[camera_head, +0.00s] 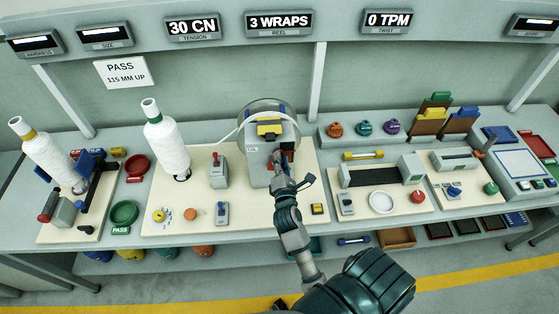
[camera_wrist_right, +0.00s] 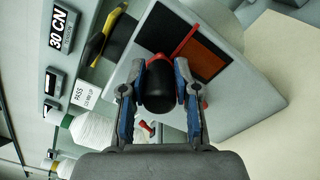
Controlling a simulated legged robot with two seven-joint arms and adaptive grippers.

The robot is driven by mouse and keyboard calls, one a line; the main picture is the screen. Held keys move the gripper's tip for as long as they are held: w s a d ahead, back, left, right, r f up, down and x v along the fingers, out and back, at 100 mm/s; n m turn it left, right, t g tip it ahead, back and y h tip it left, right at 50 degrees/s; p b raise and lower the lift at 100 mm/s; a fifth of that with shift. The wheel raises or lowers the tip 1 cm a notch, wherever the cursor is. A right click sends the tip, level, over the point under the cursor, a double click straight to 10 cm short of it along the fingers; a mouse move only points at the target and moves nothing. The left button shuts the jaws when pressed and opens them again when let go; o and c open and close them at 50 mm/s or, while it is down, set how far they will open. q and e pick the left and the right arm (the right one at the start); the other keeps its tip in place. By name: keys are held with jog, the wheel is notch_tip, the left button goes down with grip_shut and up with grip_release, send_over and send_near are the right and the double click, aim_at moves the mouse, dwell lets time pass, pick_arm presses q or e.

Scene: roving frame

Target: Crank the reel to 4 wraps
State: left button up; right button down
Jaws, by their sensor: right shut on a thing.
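The reel machine (camera_head: 258,168) stands on a cream board at the middle of the bench, with a clear round reel (camera_head: 252,108) behind its top. The reel display (camera_head: 279,24) above reads 3 WRAPS. My right gripper (camera_head: 285,165) reaches the front of the machine. In the right wrist view the gripper (camera_wrist_right: 158,85) is shut on the black crank knob (camera_wrist_right: 157,88), one finger on each side. A red crank part (camera_wrist_right: 182,43) shows beyond the knob, by the machine's dark and orange front panel (camera_wrist_right: 205,55). My left gripper is not in the head view.
White yarn cones (camera_head: 167,140) stand to the left, with a small lever box (camera_head: 218,172) between them and the machine. A black-topped device (camera_head: 375,174) and a white dish (camera_head: 382,201) stand to the right. Other displays read 30 CN (camera_head: 193,26) and 0 TPM (camera_head: 387,21).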

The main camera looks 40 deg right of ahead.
jog(key=shift+s+d+f+m+b, duration=0.15)
jog(key=shift+s+d+f+m, duration=0.15)
jog(key=shift+d+f, duration=0.25)
jog(key=shift+s+d+f+m+b, duration=0.15)
jog(key=shift+s+d+f+m, duration=0.2)
jog(key=shift+f, duration=0.35)
jog(key=shift+s+d+f+b, duration=0.15)
jog(key=shift+d+f+b, duration=0.15)
jog(key=shift+d+f, duration=0.1)
jog(key=shift+s+d+f+m, duration=0.2)
jog(key=shift+d+f+m, duration=0.1)
jog(key=shift+m, duration=0.35)
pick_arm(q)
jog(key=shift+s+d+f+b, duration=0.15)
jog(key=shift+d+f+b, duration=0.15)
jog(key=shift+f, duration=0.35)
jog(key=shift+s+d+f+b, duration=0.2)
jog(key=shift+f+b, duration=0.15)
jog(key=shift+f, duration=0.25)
pick_arm(e)
jog(key=shift+s+d+f+m, duration=0.1)
jog(key=shift+d+f+m, duration=0.15)
jog(key=shift+m, duration=0.65)
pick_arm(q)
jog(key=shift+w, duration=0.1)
pick_arm(e)
jog(key=shift+r, duration=0.15)
